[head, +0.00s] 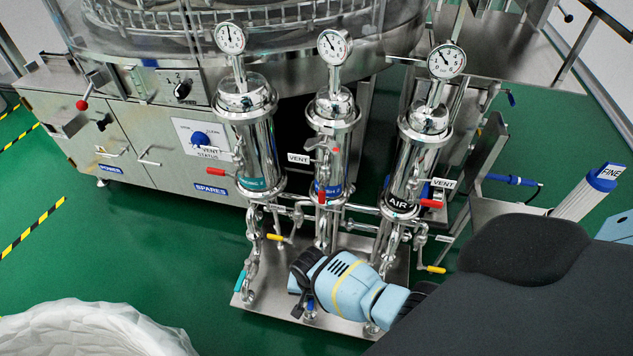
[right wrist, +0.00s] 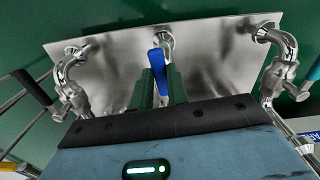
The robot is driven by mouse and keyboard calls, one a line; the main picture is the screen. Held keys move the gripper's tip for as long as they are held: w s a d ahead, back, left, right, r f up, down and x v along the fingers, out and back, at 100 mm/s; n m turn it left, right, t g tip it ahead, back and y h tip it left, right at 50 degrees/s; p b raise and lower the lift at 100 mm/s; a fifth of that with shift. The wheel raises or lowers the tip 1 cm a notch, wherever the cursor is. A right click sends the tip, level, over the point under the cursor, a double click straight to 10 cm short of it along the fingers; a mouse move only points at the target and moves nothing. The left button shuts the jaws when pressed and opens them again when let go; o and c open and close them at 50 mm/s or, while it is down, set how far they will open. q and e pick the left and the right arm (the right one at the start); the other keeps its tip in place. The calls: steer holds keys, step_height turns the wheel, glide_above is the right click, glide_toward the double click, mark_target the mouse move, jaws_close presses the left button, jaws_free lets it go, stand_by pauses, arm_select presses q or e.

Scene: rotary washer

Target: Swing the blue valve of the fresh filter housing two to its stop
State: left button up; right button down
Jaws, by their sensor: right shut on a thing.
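The fresh filter housing two (head: 331,135) is the middle of three steel housings in the head view, with a partly covered blue label. Its blue valve lever (right wrist: 158,62) stands at the middle of the steel base plate in the right wrist view. My right gripper (head: 304,287) is low in front of the middle housing. In the right wrist view its fingers (right wrist: 160,84) are shut on the lever's lower part, and the lever's blue end sticks out beyond them. In the head view the gripper hides most of this valve. My left gripper is not in view.
Housings with a teal label (head: 255,150) and an AIR label (head: 412,160) stand on either side, with red, yellow and teal levers nearby. Pipes (right wrist: 68,80) flank my gripper closely. The washer (head: 140,120) stands behind. Green floor lies open at the left.

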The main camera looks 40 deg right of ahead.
steer(key=shift+w+a+m, duration=0.2)
steer(key=shift+a+m, duration=0.15)
steer(key=shift+m, duration=0.25)
steer(key=c, duration=1.4)
jaws_free()
steer(key=shift+w, duration=0.1)
steer(key=shift+o, duration=0.2)
